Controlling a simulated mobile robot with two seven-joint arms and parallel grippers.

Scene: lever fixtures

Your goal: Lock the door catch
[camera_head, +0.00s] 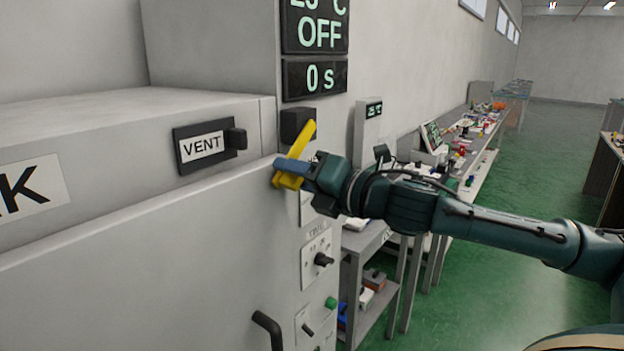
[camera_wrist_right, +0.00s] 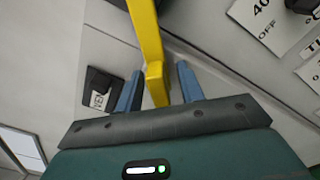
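The door catch is a yellow lever (camera_head: 304,140) by the edge of the grey oven-like cabinet's door, at a dark block (camera_head: 297,123). It is tilted, its upper end leaning right in the head view. My right gripper (camera_head: 287,166) is at its lower end, one blue finger in front of it. In the right wrist view the yellow lever (camera_wrist_right: 147,35) comes down between the two blue fingers of the right gripper (camera_wrist_right: 158,76), with a visible gap on each side. The fingers are open around it. My left gripper is not in view.
The cabinet door (camera_head: 160,260) carries a black handle (camera_head: 268,328) low down. A VENT slider (camera_head: 208,143) sits above the door. Black displays (camera_head: 315,77) and knobs (camera_head: 322,260) line the right panel. A grey shelf cart (camera_head: 365,245) and long cluttered benches stand beyond my right arm.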

